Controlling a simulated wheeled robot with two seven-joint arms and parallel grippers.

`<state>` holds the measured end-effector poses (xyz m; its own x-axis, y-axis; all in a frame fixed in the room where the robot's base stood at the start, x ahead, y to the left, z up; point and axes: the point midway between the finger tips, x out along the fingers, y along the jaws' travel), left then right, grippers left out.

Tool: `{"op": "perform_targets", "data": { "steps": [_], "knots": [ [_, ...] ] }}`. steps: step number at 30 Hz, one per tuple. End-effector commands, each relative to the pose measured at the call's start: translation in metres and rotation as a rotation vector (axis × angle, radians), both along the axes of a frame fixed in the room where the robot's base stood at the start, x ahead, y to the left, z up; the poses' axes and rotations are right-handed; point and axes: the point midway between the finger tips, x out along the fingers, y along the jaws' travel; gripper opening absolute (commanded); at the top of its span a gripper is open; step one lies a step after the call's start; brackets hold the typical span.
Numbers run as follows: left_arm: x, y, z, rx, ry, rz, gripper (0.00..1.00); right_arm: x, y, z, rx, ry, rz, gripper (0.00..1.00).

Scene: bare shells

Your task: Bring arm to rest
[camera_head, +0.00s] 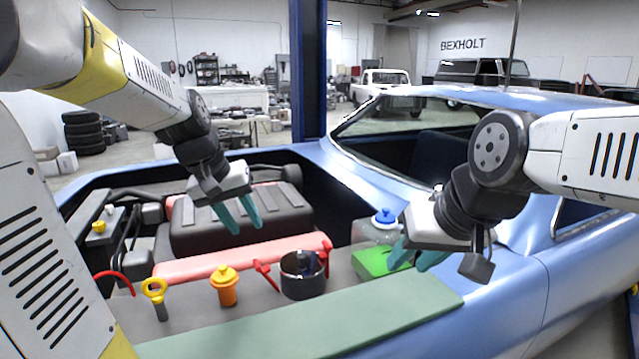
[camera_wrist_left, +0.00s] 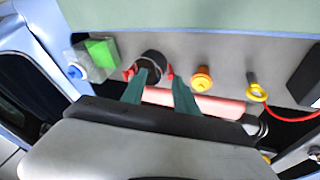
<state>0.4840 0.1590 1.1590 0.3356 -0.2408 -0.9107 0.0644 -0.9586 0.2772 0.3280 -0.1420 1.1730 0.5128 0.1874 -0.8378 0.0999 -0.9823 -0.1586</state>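My left gripper (camera_head: 246,222) hangs over the engine bay with its two teal fingers apart and nothing between them. In the left wrist view its fingers (camera_wrist_left: 160,90) are also spread, with a dark pot with red handles (camera_wrist_left: 152,62) beyond them. My right gripper (camera_head: 414,260) is at the right, beside a green box (camera_head: 370,264) and partly in front of it. Its teal fingers look apart, and I see nothing held between them. Both arms are raised above the car.
A green mat (camera_head: 300,328) lies in front. A blue post (camera_head: 308,70) rises behind.

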Motion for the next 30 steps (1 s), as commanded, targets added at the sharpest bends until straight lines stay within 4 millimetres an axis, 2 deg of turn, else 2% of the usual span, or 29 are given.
{"op": "perform_targets", "data": {
  "steps": [1, 6, 9, 13, 19, 30],
  "knots": [
    [-0.019, -0.004, 0.009, 0.016, -0.028, -0.014, 0.36, 0.000, 0.000, 0.000, 0.000, 0.000, 0.000, 0.36],
    [-0.078, -0.013, 0.022, 0.066, -0.111, -0.059, 0.36, 0.000, 0.000, 0.000, 0.000, 0.000, 0.000, 0.36],
    [-0.109, -0.015, 0.023, 0.087, -0.155, -0.080, 0.36, 0.000, 0.000, 0.000, 0.000, 0.000, 0.000, 0.36],
    [-0.137, -0.017, 0.019, 0.106, -0.199, -0.103, 0.36, 0.000, 0.000, 0.000, 0.000, 0.000, 0.000, 0.36],
    [-0.155, -0.017, 0.014, 0.118, -0.229, -0.117, 0.36, 0.000, 0.000, 0.000, 0.000, 0.000, 0.000, 0.36],
    [-0.156, -0.017, 0.014, 0.118, -0.230, -0.116, 0.36, 0.000, 0.000, 0.000, 0.000, 0.000, 0.000, 0.36]
  ]
}}
